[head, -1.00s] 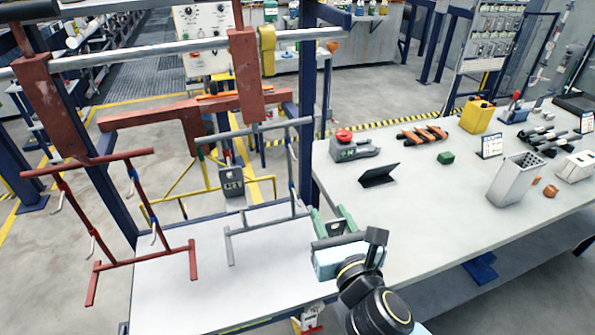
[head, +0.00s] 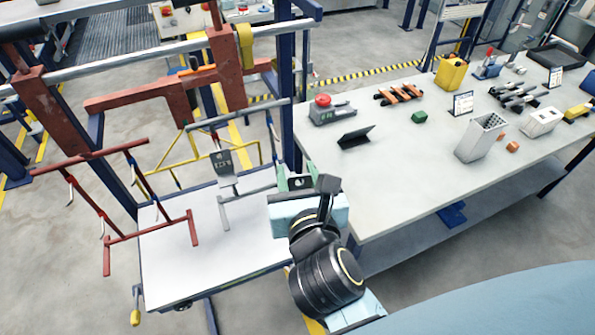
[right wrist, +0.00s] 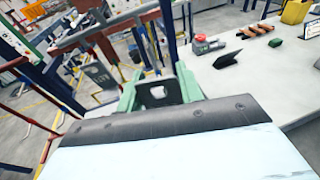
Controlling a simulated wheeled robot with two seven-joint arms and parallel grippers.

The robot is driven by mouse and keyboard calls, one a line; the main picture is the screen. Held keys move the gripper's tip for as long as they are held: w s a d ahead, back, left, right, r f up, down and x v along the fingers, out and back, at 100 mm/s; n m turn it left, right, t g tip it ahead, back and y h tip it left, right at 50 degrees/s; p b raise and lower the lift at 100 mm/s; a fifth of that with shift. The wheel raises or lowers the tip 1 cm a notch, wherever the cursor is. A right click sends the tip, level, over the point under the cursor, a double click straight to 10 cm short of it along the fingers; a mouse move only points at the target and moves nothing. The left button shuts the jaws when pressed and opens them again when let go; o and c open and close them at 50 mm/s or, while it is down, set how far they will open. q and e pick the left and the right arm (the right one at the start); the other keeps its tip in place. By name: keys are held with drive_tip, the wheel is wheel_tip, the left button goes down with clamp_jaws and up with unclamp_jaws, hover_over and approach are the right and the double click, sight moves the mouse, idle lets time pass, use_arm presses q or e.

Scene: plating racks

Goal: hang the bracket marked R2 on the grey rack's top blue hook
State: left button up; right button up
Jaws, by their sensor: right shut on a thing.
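My right gripper (head: 297,183) has green fingers and is shut on a dark grey bracket (right wrist: 158,92) with a hole in its plate. Its marking is not readable, so I cannot tell whether it is R2. The grey rack (head: 238,114) stands on the white table, left of the gripper; the held bracket is just right of its lower right side and apart from the top bar. A dark marked bracket (head: 223,161) hangs at the grey rack; it also shows in the right wrist view (right wrist: 100,75). The blue hooks are too small to make out clearly. My left gripper is not in view.
A red rack (head: 91,157) with pale hooks stands at the left of the white table (head: 215,250). A blue post (head: 287,75) rises behind the gripper. The right bench (head: 385,165) holds a red-button box (head: 330,110), a black stand (head: 356,137) and a metal bin (head: 480,137).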

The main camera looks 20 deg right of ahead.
sight(278, 139)
drive_tip(key=shift+w+a+r+p+x, duration=0.15)
drive_tip(key=shift+a+p+x, duration=0.15)
drive_tip(key=shift+x, duration=1.15)
drive_tip(key=shift+a+r+p+x, duration=0.2)
drive_tip(key=shift+p+x, duration=0.15)
drive_tip(key=shift+x, duration=1.15)
drive_tip(key=shift+w+a+r+p+x, duration=0.15)
drive_tip(key=shift+a+p+x, duration=0.15)
drive_tip(key=shift+x, duration=1.15)
drive_tip(key=shift+d, duration=0.1)
drive_tip(key=shift+w+p, duration=0.1)
drive_tip(key=shift+p, duration=0.2)
drive_tip(key=shift+w, duration=0.25)
drive_tip(key=shift+w, duration=0.6)
drive_tip(key=shift+w+f, duration=0.2)
drive_tip(key=shift+w+f, duration=0.2)
drive_tip(key=shift+w, duration=0.15)
